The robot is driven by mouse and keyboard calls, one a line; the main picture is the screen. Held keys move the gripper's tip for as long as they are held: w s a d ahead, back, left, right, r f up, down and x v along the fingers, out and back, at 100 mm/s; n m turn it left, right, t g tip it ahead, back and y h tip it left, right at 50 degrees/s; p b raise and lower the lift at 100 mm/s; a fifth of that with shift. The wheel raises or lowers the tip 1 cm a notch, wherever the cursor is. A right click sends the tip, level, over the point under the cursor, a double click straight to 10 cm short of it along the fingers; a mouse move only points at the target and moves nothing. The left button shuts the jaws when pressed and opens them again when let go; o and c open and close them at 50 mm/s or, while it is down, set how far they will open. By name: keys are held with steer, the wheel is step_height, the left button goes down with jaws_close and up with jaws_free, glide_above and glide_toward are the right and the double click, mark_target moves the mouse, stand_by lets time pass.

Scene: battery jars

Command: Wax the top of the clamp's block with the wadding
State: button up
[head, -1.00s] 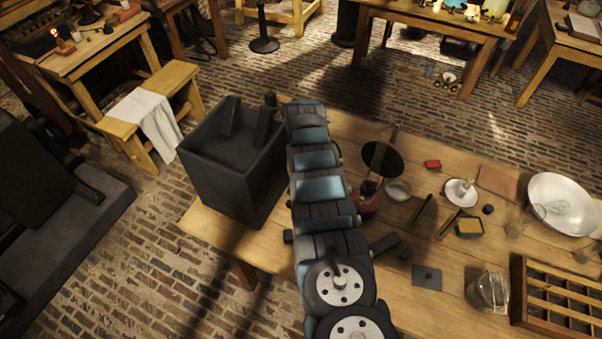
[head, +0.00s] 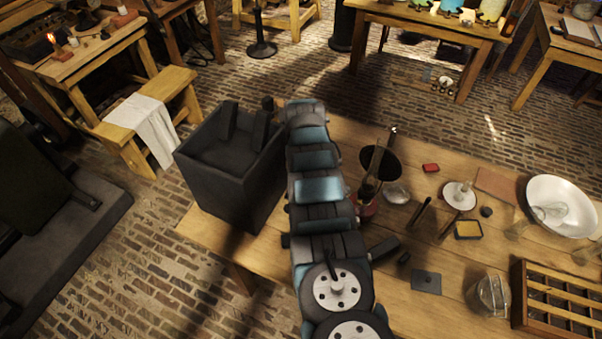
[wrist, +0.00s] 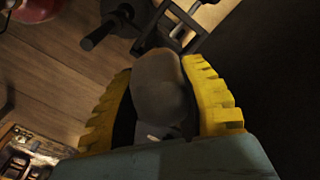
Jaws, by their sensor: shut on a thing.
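In the wrist view my gripper (wrist: 158,68) has its two yellow ribbed fingers closed on a grey, rounded wad, the wadding (wrist: 160,88). A dark metal fixture, which looks like the clamp (wrist: 150,28), lies just beyond the wadding. The wadding overlaps part of it, so I cannot tell whether they touch or where the block's top is. In the head view my arm hides the gripper and the wadding. Dark bars (head: 381,247) show beside my arm there; I cannot tell whether they belong to the clamp.
A tall dark open box (head: 222,190) stands left of my arm on the wooden table (head: 400,310). To the right are a red-based lamp (head: 363,210), a yellow-filled tin (head: 468,230), a white bowl (head: 548,190), a glass jar (head: 490,296) and a slotted wooden rack (head: 540,318).

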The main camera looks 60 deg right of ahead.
steer(key=shift+r+p, duration=1.85)
steer(key=shift+r, duration=0.75)
steer(key=shift+a, duration=0.1)
